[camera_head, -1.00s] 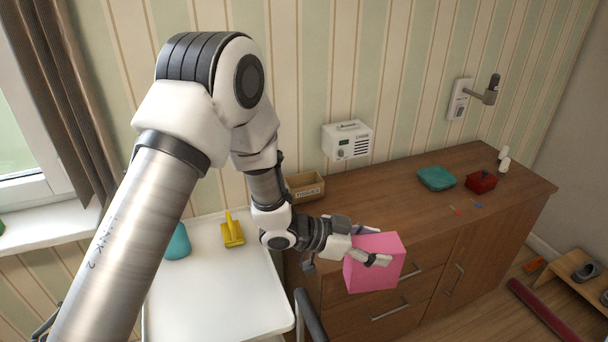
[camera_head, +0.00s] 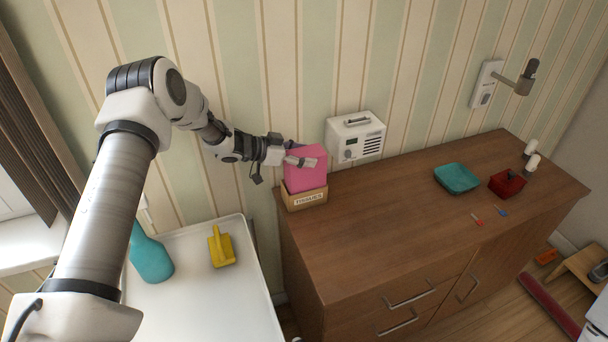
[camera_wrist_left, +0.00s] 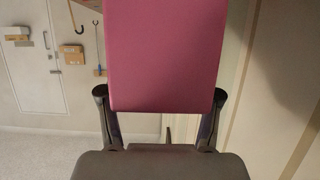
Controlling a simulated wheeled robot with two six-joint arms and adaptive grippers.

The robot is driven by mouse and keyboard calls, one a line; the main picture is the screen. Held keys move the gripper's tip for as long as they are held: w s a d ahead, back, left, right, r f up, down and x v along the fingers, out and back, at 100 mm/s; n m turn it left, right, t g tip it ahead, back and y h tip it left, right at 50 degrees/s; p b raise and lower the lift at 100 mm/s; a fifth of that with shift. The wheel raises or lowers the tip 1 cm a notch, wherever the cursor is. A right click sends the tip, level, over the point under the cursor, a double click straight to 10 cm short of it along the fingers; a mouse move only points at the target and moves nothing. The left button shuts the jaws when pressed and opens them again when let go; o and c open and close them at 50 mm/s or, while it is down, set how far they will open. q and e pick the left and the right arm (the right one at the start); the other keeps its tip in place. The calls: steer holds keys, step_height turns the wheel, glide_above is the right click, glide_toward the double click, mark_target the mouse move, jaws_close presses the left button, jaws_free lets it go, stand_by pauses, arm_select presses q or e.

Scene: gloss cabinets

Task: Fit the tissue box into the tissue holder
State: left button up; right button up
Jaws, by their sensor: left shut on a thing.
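The pink tissue box (camera_head: 306,170) is upright at the back left of the wooden cabinet. My left gripper (camera_head: 299,160) is shut on it from the left. The tissue holder (camera_head: 305,199), a tan open box labelled "TISSUES", stands on the cabinet top. The pink box's lower end meets the holder's opening and looks to be partly inside it; its bottom edge is hidden behind the holder's front wall. In the left wrist view the pink box (camera_wrist_left: 164,55) fills the middle between the two fingers. My right gripper is not in view.
A white wall unit (camera_head: 356,137) is just right of the holder. A teal tray (camera_head: 457,178) and a red box (camera_head: 507,183) lie farther right. A white table (camera_head: 205,300) with a teal bottle (camera_head: 150,257) and a yellow object (camera_head: 221,247) stands left. The cabinet's middle is clear.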

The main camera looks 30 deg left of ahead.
mark_target(286, 167)
arm_select(q)
step_height(286, 167, down, 6)
steer(key=shift+w+r, duration=0.1)
steer(key=shift+r, duration=0.1)
steer(key=o, duration=1.6)
steer(key=shift+r, duration=0.1)
steer(key=shift+c, duration=0.2)
steer(key=v, duration=1.1)
steer(key=shift+a+r, duration=0.1)
steer(key=shift+a, duration=0.05)
steer(key=shift+s+a, duration=0.15)
steer(key=shift+s, duration=0.3)
